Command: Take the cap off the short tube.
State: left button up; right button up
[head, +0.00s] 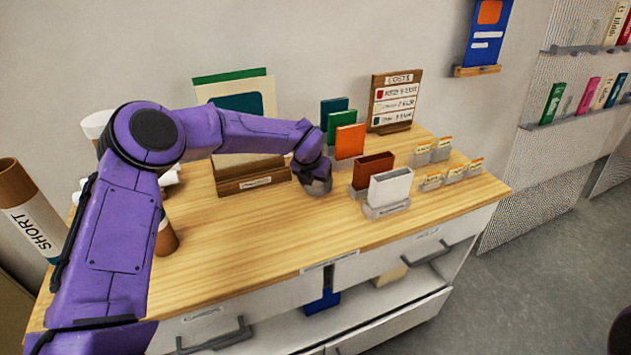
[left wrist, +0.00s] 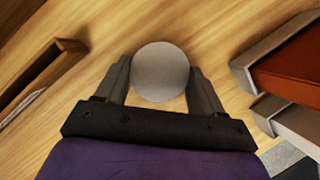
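A tube marked SHORT (head: 38,232) leans upright at the far left, with a brown upper end and a white label. I cannot tell whether its end is open. My left gripper (head: 318,186) is low over the wooden table top, left of the brown and white card boxes. In the left wrist view its two fingers (left wrist: 160,88) close in on both sides of a pale round piece (left wrist: 160,70) that looks like a cap. Anything beneath that piece is hidden. My right gripper does not show.
The wooden table top (head: 265,230) is clear in front of my left gripper. A wooden holder (head: 252,181) stands left of it. The brown box (head: 373,172) and white box (head: 390,187) stand close on the right. A price sign (head: 395,100) is at the back.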

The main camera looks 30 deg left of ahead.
pick_arm(q)
jog(key=o, duration=0.4)
